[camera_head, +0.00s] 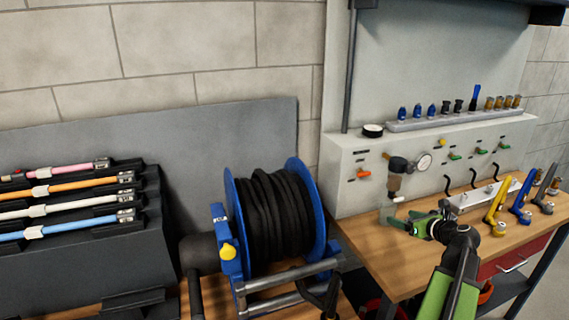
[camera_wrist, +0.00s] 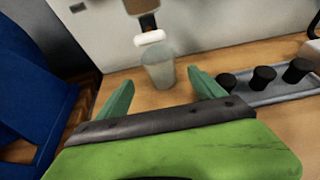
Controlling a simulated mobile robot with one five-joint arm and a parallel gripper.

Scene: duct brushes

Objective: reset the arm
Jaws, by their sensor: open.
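My gripper (camera_head: 412,222) is over the wooden workbench (camera_head: 370,262) at the right, in front of the grey panel unit. Its green fingers are apart in the wrist view (camera_wrist: 160,100), with nothing between them. A clear cup (camera_wrist: 159,70) stands on the bench a little beyond the fingertips, under a dispenser with a white tip (camera_wrist: 150,38). In the head view the cup (camera_head: 387,213) is faint, just left of the gripper. My green arm reaches in from the lower right.
A blue hose reel (camera_head: 232,200) with black hose stands left of the bench. Coloured brush rods (camera_head: 80,187) lie on a dark rack at far left. A metal rack (camera_head: 470,198) and yellow (camera_head: 497,205), blue (camera_head: 521,203) and grey (camera_head: 545,203) handled tools stand close right of my gripper.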

